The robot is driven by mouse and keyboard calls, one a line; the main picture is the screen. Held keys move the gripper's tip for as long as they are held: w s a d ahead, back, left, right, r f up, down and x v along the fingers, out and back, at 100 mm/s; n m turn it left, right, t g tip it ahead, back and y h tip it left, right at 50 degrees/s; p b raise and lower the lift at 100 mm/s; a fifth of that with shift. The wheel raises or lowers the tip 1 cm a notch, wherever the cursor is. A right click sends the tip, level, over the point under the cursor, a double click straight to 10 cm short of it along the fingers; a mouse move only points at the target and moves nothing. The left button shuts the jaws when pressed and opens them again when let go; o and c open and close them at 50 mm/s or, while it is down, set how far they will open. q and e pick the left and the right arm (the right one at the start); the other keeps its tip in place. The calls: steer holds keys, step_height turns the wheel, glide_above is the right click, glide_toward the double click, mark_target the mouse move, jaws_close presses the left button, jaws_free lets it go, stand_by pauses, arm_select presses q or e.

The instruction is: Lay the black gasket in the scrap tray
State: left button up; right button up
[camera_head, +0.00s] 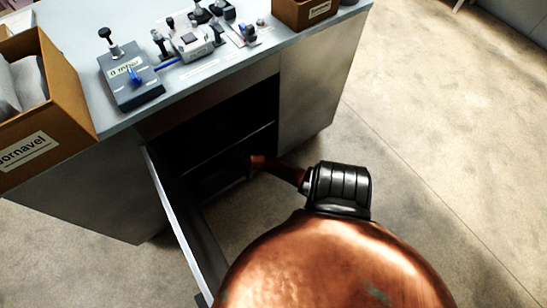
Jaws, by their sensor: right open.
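I cannot make out the black gasket or a tray that is clearly the scrap tray. My right arm reaches left into the dark open compartment under the bench. My right gripper (240,167) is at the arm's far end, dark against the dark interior. Its fingers are hard to make out, and I see nothing held in them. My left gripper is not in view.
The grey bench (85,50) carries a labelled grey device (131,80), small machine parts (190,40) and a brown labelled bin (304,12). A cardboard box (70,90) with grey contents is at left. The cabinet door (180,222) stands open. Floor at right is clear.

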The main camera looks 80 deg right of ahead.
steer(key=s+r+t+h, duration=0.1)
steer(key=s+r+h, duration=0.2)
steer(key=s+r, duration=0.35)
steer(key=s+a+f+g, duration=0.2)
steer(key=s, duration=0.5)
steer(key=s+a+f+g, duration=0.2)
steer(key=s, duration=0.4)
steer(key=s+a+f+n+g+y, duration=0.1)
steer(key=s+a+n+g+y, duration=0.1)
steer(key=s+a, duration=0.8)
steer(key=s+a+f+n+g+y, duration=0.2)
steer(key=s+a+g+y, duration=0.2)
steer(key=s+a, duration=0.7)
steer(key=shift+s+a+f, duration=0.15)
steer(key=shift+a, duration=0.3)
